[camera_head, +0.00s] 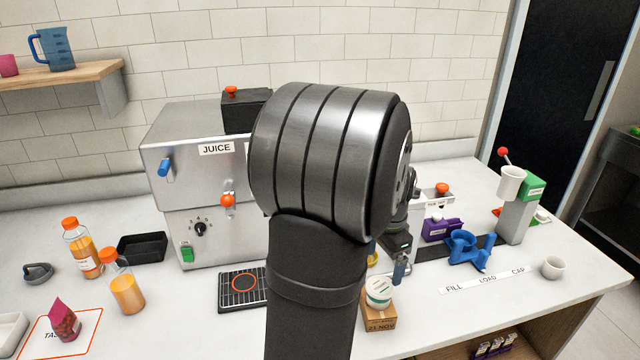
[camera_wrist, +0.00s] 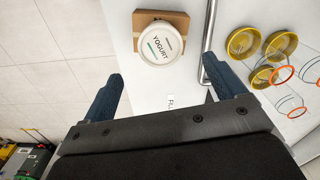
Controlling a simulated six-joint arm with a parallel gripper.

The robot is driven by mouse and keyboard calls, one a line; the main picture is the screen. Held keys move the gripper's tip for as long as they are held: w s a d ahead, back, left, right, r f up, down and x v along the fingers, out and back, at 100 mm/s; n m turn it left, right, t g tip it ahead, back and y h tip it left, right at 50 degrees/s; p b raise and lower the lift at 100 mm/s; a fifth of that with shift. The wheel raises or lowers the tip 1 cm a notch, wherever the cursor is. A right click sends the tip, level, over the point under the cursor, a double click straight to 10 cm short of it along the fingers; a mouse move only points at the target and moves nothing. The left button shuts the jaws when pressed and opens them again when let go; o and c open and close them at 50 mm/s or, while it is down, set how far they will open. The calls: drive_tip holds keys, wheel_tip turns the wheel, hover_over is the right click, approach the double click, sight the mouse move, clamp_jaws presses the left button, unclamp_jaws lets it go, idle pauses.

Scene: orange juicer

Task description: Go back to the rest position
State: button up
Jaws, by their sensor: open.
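My gripper (camera_wrist: 165,88) is open, with its two dark blue fingers wide apart and nothing between them. In the wrist view a white yogurt tub (camera_wrist: 160,43) stands beyond the fingertips on a cardboard box (camera_wrist: 178,20), apart from both fingers. The head view shows the same tub (camera_head: 379,290) and box (camera_head: 380,322) on the counter, just below the gripper. My large dark arm fills the middle of the head view and hides much of the gripper and the right part of the juice machine (camera_head: 215,235).
Several yellow-rimmed round pieces (camera_wrist: 243,42) lie right of the fingers in the wrist view. Juice bottles (camera_head: 124,290) stand left.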

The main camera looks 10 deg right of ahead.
wheel_tip(320, 180, down, 11)
drive_tip(key=shift+f, duration=0.2)
wheel_tip(320, 180, up, 3)
drive_tip(key=shift+f, duration=0.15)
drive_tip(key=shift+r, duration=0.75)
